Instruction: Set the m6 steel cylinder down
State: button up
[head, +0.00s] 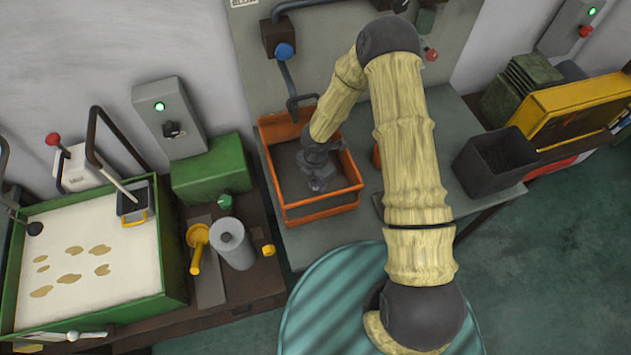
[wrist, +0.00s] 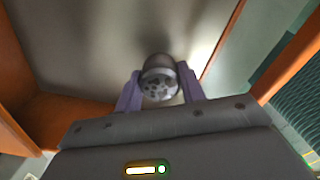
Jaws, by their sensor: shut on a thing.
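My gripper (head: 319,184) is low inside an orange tray (head: 322,202) with a dark grey floor, in the head view. In the wrist view my gripper (wrist: 160,92) has its two purple fingers shut on the steel cylinder (wrist: 158,82), a small grey round piece with a speckled end face. The tray's orange wall (wrist: 65,112) shows at the left of the wrist view, and its grey floor lies beyond the cylinder. I cannot tell whether the cylinder touches the floor. In the head view my wrist hides the cylinder.
A black bin (head: 492,165) stands right of the tray. A yellow case (head: 580,108) is farther right. Left are a grey canister (head: 233,245), a yellow scoop (head: 196,245) and a green-edged sand tray (head: 90,265). A hanging handle (head: 300,103) is by the tray's back edge.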

jog(key=shift+w+f, duration=0.1)
jog(key=shift+f, duration=0.55)
jog(key=shift+d+f, duration=0.1)
jog(key=shift+f, duration=0.25)
jog(key=shift+s+a+f, duration=0.15)
jog(key=shift+s+a, duration=0.05)
jog(key=shift+a, duration=0.05)
jog(key=o, duration=1.3)
jog(key=shift+d, duration=0.1)
jog(key=shift+r, duration=0.2)
